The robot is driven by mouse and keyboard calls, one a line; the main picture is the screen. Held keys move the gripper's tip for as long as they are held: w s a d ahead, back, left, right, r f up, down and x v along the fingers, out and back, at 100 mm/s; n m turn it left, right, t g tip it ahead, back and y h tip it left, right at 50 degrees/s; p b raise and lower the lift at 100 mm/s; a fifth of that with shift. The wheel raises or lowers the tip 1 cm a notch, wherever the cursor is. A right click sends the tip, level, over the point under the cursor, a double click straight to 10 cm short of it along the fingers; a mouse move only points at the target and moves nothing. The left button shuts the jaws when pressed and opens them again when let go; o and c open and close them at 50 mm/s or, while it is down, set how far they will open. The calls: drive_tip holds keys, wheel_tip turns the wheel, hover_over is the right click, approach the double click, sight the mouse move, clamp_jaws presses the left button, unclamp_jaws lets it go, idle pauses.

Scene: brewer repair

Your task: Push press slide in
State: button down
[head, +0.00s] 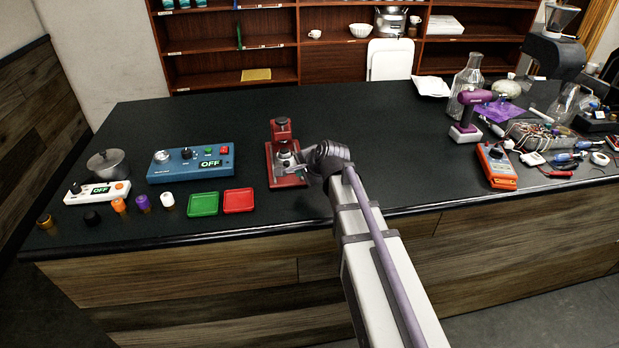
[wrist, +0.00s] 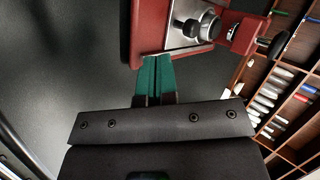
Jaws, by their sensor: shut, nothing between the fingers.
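The red press (head: 282,128) stands on the dark counter left of my arm. It also shows at the top of the wrist view (wrist: 238,9). A silver metal part with a dark knob, which looks like the press slide (wrist: 207,27), sits in the red body. My gripper (wrist: 157,57) has its green fingers closed together with nothing between them. The fingertips are at the edge of the silver part; I cannot tell whether they touch it. In the head view my wrist hides part of the press's right side.
A blue control box (head: 190,163) and a white box (head: 97,193), both reading OFF, stand to the left. Green (head: 203,204) and red (head: 238,201) trays lie near the front edge. A drill (head: 470,115), an orange meter (head: 497,166) and clutter fill the right. The counter behind the press is clear.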

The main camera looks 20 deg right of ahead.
drive_tip(key=w, duration=0.1)
drive_tip(key=w+a, duration=0.1)
drive_tip(key=w, duration=0.1)
drive_tip(key=w+f, duration=0.1)
drive_tip(key=shift+w+a, duration=0.3)
drive_tip(key=shift+a, duration=0.05)
drive_tip(key=w, duration=0.5)
drive_tip(key=shift+d, duration=0.35)
drive_tip(key=s, duration=0.1)
drive_tip(key=s+d+r+p, duration=0.1)
drive_tip(key=s, duration=0.3)
drive_tip(key=shift+d+r+p, duration=0.25)
drive_tip(key=shift+r+p, duration=0.1)
drive_tip(key=shift+p, duration=0.05)
drive_tip(key=p+v, duration=0.5)
drive_tip(key=v, duration=0.3)
drive_tip(key=shift+s+d+p, duration=0.15)
drive_tip(key=shift+d+p, duration=0.05)
drive_tip(key=shift+p, duration=0.2)
